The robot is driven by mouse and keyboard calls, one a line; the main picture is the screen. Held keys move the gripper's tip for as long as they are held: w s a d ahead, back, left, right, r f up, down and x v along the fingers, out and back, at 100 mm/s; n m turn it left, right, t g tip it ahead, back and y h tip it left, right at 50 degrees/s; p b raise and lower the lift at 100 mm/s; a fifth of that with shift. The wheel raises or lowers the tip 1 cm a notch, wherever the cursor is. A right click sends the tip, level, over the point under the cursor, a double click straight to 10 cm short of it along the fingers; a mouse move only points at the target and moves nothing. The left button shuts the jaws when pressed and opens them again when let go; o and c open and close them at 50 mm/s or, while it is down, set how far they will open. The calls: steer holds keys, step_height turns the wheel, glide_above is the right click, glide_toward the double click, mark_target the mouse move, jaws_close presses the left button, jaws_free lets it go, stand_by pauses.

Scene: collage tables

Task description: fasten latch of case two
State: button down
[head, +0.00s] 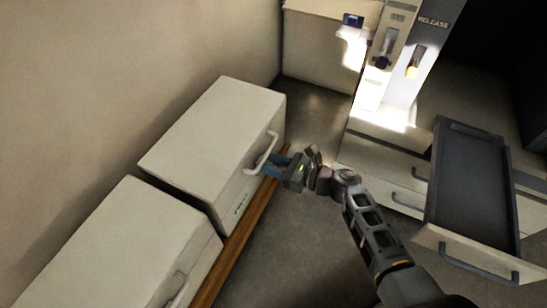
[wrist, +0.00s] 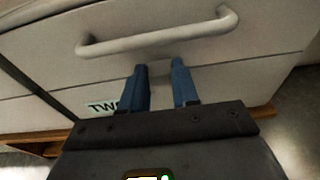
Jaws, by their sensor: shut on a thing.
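Case two (head: 215,130) is a pale box on a wooden ledge, and its front fills much of the wrist view (wrist: 60,60). Its label TWO (wrist: 103,107) is partly covered by a finger. A pale bar handle (wrist: 155,42) crosses the upper front and also shows in the head view (head: 265,150). My gripper (head: 272,165) is at the front, its blue fingers (wrist: 160,68) just below the handle in the wrist view. The fingertips stand slightly apart around something I cannot make out. No latch is clearly visible on this front.
Another pale case (head: 120,245) stands on the same wooden ledge (head: 240,235), close beside case two. An open dark drawer (head: 465,190) juts out at right. A lit panel marked RELEASE (head: 425,40) stands at back right. Bare floor (head: 290,250) lies between ledge and drawers.

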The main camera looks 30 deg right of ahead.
steer(key=shift+w+a, duration=0.1)
stand_by(0.3)
steer(key=c, duration=0.8)
jaws_free()
steer(key=shift+c, duration=0.2)
steer(key=shift+f, duration=0.1)
steer(key=s+f+t+y+b, duration=0.1)
steer(key=b, duration=0.5)
steer(key=shift+d+b, duration=0.4)
